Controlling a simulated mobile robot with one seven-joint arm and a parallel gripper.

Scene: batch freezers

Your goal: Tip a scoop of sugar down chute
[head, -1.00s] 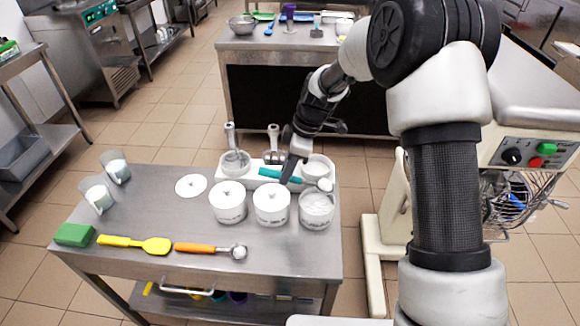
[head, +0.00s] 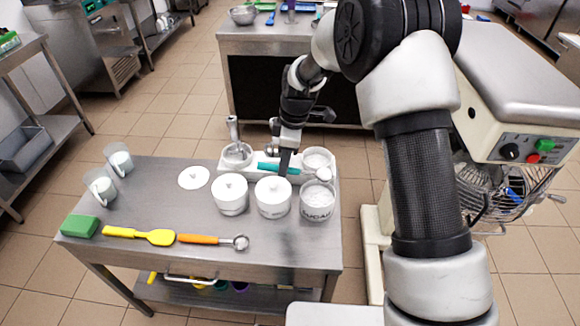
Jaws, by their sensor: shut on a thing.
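My gripper (head: 284,168) is shut on the teal handle (head: 272,168) of a scoop, above the back of the lidded jars. The scoop's pale bowl (head: 325,174) is at the right, by the back rim of the open jar labelled SUGAR (head: 317,212). White sugar (head: 316,195) shows inside that jar. I cannot tell whether the bowl holds sugar or touches the rim. A cream machine (head: 475,130) with a control panel stands at the right. I cannot make out a chute on it.
Two lidded white jars (head: 230,197) (head: 273,199) stand left of the sugar jar. Behind are a white holder with a whisk-like tool (head: 233,140) and another open container (head: 317,160).

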